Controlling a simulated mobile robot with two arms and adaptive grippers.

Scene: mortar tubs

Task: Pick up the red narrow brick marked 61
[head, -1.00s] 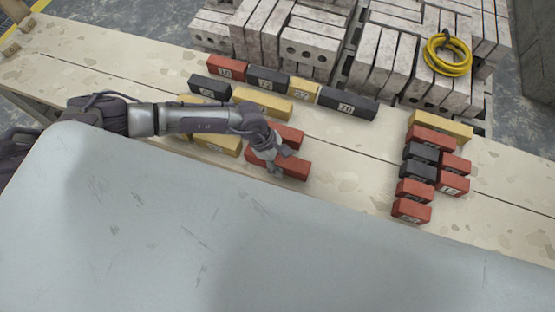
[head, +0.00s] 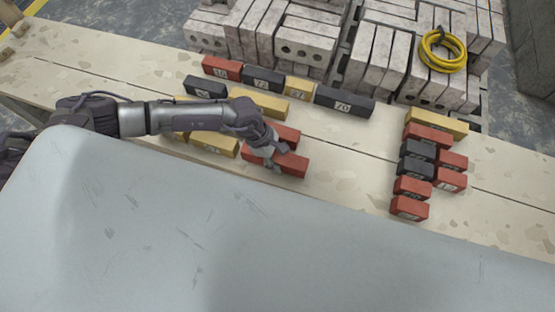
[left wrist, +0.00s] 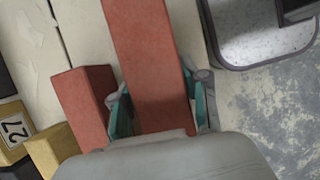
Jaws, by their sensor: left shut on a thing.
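My left gripper (head: 279,159) is at the near pair of red bricks in the middle of the bench. In the left wrist view its teal-padded fingers (left wrist: 158,113) sit on both sides of a long red brick (left wrist: 148,60), shut on it. In the head view this is the nearer red brick (head: 295,166), partly hidden by the gripper. A second red brick (head: 287,134) lies just behind it, apart from the fingers; it also shows in the left wrist view (left wrist: 82,105). No number is readable on either. My right gripper is not in view.
Yellow bricks (head: 215,145) lie left of the gripper. A row of red, black and yellow bricks stands behind, including a black one marked 70 (head: 345,101). More bricks cluster at right (head: 412,207). Grey blocks (head: 305,45) and a yellow hose (head: 442,50) are beyond. The bench between is clear.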

